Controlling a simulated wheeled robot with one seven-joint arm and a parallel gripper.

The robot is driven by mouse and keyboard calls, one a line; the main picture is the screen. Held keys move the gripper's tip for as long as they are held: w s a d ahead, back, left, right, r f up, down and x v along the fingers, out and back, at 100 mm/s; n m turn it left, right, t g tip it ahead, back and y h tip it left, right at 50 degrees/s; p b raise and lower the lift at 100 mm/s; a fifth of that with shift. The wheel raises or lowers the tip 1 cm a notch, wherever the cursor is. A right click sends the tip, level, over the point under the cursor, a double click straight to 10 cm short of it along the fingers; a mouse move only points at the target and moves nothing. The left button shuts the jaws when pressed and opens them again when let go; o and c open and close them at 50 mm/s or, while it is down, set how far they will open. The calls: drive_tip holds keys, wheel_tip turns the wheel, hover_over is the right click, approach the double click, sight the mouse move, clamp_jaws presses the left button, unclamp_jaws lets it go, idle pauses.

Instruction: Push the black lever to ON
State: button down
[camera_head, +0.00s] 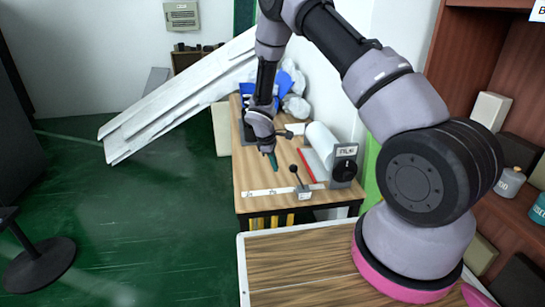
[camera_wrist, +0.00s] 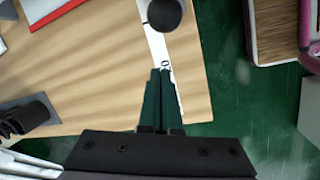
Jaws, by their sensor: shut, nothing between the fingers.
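A black lever with a ball knob (camera_head: 294,168) stands on a small white-labelled base at the front of the wooden table, its stem leaning left in the head view. A white strip (camera_head: 262,192) with small dark marks lies along the table's front edge by the lever. In the wrist view the black knob (camera_wrist: 165,14) is at the top, over the white strip (camera_wrist: 157,45). My gripper (camera_head: 273,166) has dark green fingers, shut and empty, pointing down to the left of the knob and apart from it. In the wrist view the fingertips (camera_wrist: 160,72) lie beside the strip's lettering.
A second black knob (camera_head: 289,134) is farther back on the table. A white roll (camera_head: 321,140), a grey device with a black dial (camera_head: 345,168) and a red-edged item (camera_head: 313,165) stand at right. Another wooden surface (camera_head: 300,262) is in front. Green floor lies left.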

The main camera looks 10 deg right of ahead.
drive_tip(key=shift+s+d+f, duration=0.1)
drive_tip(key=shift+s+d, duration=0.15)
drive_tip(key=shift+d, duration=0.35)
drive_tip(key=shift+s+d+r, duration=0.1)
drive_tip(key=shift+s+d, duration=0.1)
drive_tip(key=shift+d, duration=0.4)
drive_tip(key=shift+s+d+f, duration=0.1)
drive_tip(key=shift+s+d, duration=0.15)
drive_tip(key=shift+d, duration=0.35)
drive_tip(key=shift+d, duration=0.1)
drive_tip(key=shift+d+r+y, duration=0.2)
drive_tip(key=shift+y, duration=0.1)
